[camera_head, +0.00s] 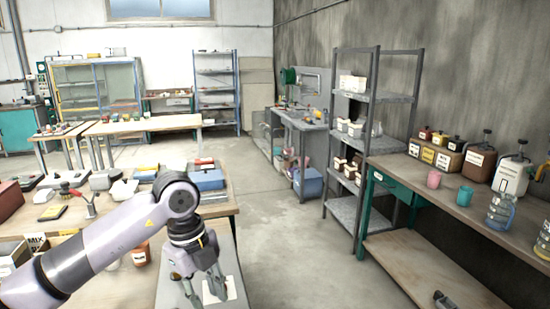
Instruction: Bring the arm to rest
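My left arm comes in from the lower left, reaching over the near workbench. My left gripper (207,292) points down above a grey surface at the bench's right side, close to a pale sheet (232,289). Its two fingers are apart with nothing visible between them. Whether the fingertips touch the surface cannot be told. My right gripper is not in view.
The near workbench (222,208) holds boxes, tools and a blue box (207,179). A metal shelf rack (376,97) and a side bench (440,197) with jugs and cups stand at right. The concrete floor (280,235) between is clear.

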